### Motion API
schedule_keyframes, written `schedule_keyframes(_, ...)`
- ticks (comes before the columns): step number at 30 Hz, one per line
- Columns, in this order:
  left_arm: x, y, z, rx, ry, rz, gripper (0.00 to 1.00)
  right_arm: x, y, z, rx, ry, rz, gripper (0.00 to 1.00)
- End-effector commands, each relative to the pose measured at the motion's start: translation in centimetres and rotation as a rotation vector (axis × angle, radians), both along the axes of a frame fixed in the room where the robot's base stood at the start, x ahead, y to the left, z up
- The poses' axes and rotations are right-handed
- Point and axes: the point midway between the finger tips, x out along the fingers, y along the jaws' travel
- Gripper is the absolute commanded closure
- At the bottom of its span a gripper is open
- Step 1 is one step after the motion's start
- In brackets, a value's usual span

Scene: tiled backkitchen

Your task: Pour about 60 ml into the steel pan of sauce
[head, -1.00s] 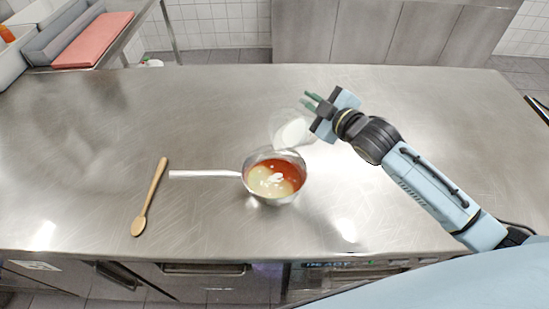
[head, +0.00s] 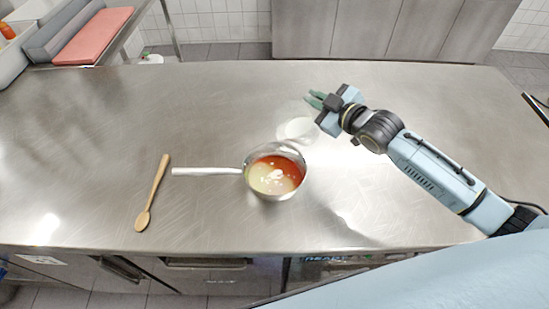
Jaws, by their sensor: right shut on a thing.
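The steel pan (head: 247,158) stands on the steel counter with its handle pointing left. It holds red sauce (head: 284,165) with a pale, cream-coloured patch (head: 265,181) over the left and lower part and whiter spots near the middle. My right gripper (head: 317,101) is beyond the pan to the upper right, shut on a see-through container with white liquid (head: 297,129). The container is close to the pan's far right rim; its clear walls are faint, so its exact tilt is hard to tell. No stream of liquid is clearly visible. My left gripper is out of view.
A wooden spoon (head: 151,193) lies on the counter (head: 80,140) left of the pan. A red board (head: 93,36) and grey bins are on a separate surface at the upper left. The counter is otherwise clear.

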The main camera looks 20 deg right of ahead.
Motion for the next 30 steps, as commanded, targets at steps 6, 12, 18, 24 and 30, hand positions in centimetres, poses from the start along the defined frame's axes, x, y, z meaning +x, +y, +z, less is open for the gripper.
schedule_keyframes(6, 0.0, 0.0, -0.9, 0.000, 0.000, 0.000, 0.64, 1.0, -1.6, -1.4, 0.115, 0.069, 0.004, 1.00)
schedule_keyframes(12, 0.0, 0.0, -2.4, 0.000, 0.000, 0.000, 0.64, 1.7, -2.8, -2.2, 0.226, 0.134, 0.007, 1.00)
schedule_keyframes(18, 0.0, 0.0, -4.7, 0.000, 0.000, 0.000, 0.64, 2.1, -3.5, -3.4, 0.308, 0.183, 0.008, 1.00)
schedule_keyframes(24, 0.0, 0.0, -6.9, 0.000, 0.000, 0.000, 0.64, 2.5, -4.0, -4.0, 0.371, 0.220, 0.009, 1.00)
schedule_keyframes(30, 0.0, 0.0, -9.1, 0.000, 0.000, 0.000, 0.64, 2.7, -4.5, -4.0, 0.433, 0.258, 0.008, 1.00)
